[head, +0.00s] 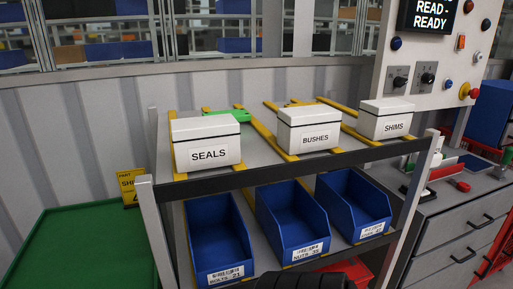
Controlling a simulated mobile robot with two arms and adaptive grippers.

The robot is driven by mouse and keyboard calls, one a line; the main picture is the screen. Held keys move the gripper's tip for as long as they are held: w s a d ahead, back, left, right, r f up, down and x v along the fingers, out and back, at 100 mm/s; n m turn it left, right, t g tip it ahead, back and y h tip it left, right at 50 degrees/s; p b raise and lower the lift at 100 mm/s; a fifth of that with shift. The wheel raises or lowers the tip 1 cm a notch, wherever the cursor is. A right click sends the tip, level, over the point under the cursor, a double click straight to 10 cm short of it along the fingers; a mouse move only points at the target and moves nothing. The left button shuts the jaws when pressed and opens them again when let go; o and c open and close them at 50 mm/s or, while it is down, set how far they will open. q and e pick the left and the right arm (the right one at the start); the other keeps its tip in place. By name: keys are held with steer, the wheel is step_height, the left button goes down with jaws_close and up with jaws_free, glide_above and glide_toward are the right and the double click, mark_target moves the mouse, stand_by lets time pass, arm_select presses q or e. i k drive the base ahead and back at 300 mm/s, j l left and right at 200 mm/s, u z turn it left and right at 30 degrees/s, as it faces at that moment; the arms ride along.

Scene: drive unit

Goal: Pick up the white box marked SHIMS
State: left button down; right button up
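The white box marked SHIMS (386,120) sits at the right end of the rack's upper shelf, lid closed, label facing me. It rests between yellow lane strips. To its left stand the white box marked BUSHES (309,130) and, further left, the white box marked SEALS (206,143). All three are upright and apart from each other. Neither of my grippers shows in the head view. A dark ribbed shape at the bottom edge is cut off, and I cannot tell what it is.
The rack's dark front rail (290,172) runs below the boxes. Several blue bins (290,220) stand on the lower shelf. A control panel (432,70) stands behind the SHIMS box. A grey drawer cabinet (465,228) is at the right, a green surface (85,250) at the left.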

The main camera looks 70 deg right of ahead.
mark_target(383, 119)
steer(key=z, duration=2.7)
